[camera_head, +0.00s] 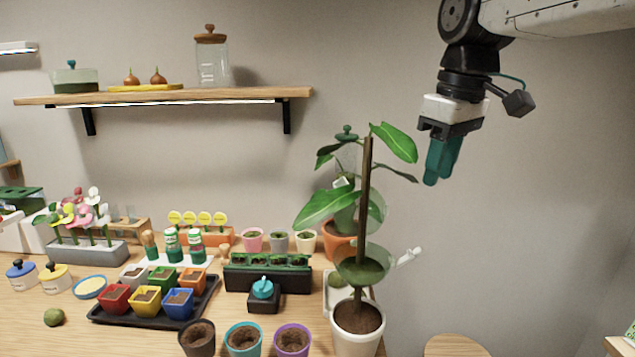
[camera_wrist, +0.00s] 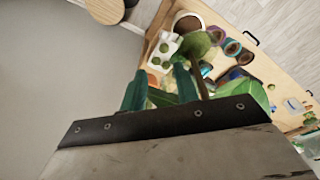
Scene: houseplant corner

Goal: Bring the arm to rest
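My gripper (camera_head: 437,178) hangs at the upper right in the head view, fingers pointing down, in the air to the right of the tall potted plant. Its two teal fingers also show in the wrist view (camera_wrist: 160,88), with a gap between them and nothing held. The gripper is open. The tall plant (camera_head: 366,205) has broad green leaves and a brown stake and stands in a white pot (camera_head: 357,335). Its top leaf (camera_head: 394,142) is near the fingers in the picture but looks apart from them.
The wooden table (camera_head: 60,335) holds a black tray (camera_head: 100,316) of coloured pots, several empty-looking soil pots, a seedling tray (camera_head: 268,277) and flowers. A wall shelf (camera_head: 170,96) with a glass jar (camera_head: 212,60) is at upper left. A round wooden stool (camera_head: 455,346) stands at right. Air right of the plant is free.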

